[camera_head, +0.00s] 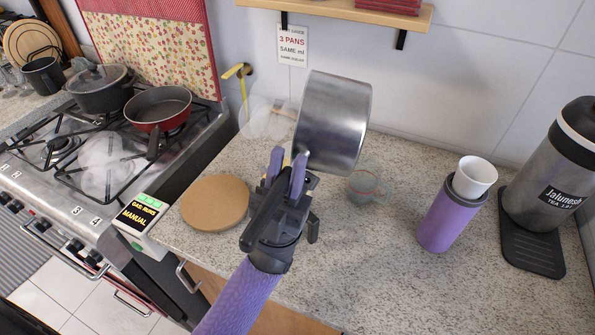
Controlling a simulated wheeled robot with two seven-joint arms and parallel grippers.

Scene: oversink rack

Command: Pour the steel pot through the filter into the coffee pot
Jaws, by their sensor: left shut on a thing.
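The steel pot (338,115) is held up above the counter, tilted; its inside and contents cannot be seen. My left gripper (286,168) is shut on the pot's dark handle (262,217), just below and left of the pot body. A small clear glass vessel (367,186) stands on the counter just below and right of the pot, partly hidden by it. It may be the coffee pot, but I cannot tell. No filter can be made out clearly. My right gripper is not in view.
A round wooden board (215,203) lies left of the gripper. A faint clear object (263,118) is behind it. A purple cylinder (447,222) holding a white cup (475,177) and a steel tea urn (542,170) stand right. The stove (75,155) is left. The front middle counter is clear.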

